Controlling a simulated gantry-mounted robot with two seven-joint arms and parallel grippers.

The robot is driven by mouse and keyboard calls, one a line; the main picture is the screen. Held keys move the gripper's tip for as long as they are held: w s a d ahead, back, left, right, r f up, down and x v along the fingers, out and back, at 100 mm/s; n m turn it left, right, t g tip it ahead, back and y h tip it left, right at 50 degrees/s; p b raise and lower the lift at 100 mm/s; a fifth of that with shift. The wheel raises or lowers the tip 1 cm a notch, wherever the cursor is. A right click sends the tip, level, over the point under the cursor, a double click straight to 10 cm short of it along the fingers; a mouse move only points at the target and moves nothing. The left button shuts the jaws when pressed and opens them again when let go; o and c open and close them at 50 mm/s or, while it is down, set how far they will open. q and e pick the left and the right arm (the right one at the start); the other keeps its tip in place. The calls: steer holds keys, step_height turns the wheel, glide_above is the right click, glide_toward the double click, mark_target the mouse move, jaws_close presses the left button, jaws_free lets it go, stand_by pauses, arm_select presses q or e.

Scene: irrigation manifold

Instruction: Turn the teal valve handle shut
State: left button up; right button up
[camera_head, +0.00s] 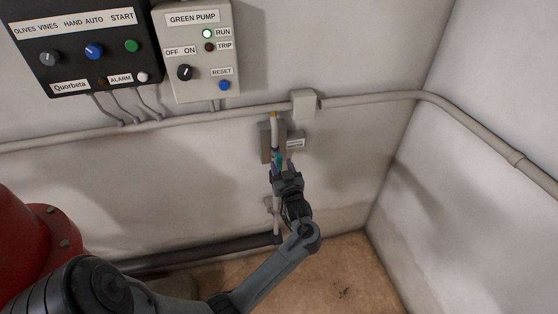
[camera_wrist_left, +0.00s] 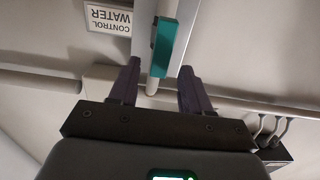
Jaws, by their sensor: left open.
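The teal valve handle (camera_wrist_left: 163,48) shows in the left wrist view as a short bar beside a pale vertical pipe (camera_wrist_left: 143,25), lying roughly along it. In the head view only a small teal patch (camera_head: 279,158) shows, largely hidden by my gripper. My left gripper (camera_head: 280,165) is open in front of the pipe. In the left wrist view its two dark purple fingers (camera_wrist_left: 160,70) stand on either side of the handle's near end, with gaps on both sides. I cannot tell how deep the handle lies between them. My right gripper is in neither view.
A "CONTROL WATER" label (camera_wrist_left: 108,18) appears upside down beside the pipe. A horizontal conduit (camera_head: 370,98) with a junction box (camera_head: 304,103) runs above. The green pump box (camera_head: 193,50) and black control panel (camera_head: 75,45) hang upper left. A red tank (camera_head: 30,245) stands lower left.

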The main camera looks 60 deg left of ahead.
mark_target(281, 158)
arm_select(q)
steer(key=shift+x, duration=2.15)
steer(key=shift+c, duration=0.3)
jaws_close()
steer(key=shift+w+r+m+p, duration=0.1)
steer(key=shift+r+m+p, duration=0.1)
steer(key=shift+m+p, duration=0.45)
steer(key=m+p, duration=0.4)
steer(key=p, duration=0.1)
steer(key=shift+w+d+m, duration=0.1)
steer(key=shift+w+m, duration=0.25)
steer(key=m+p, duration=0.1)
steer(key=m, duration=0.3)
steer(key=f+m+p, duration=0.1)
steer(key=m+p, duration=0.1)
steer(key=m, duration=0.2)
steer(key=f+m+p, duration=0.1)
steer(key=m+p, duration=0.1)
steer(key=m, duration=0.2)
steer(key=shift+w+d, duration=0.15)
steer(key=shift+w, duration=0.25)
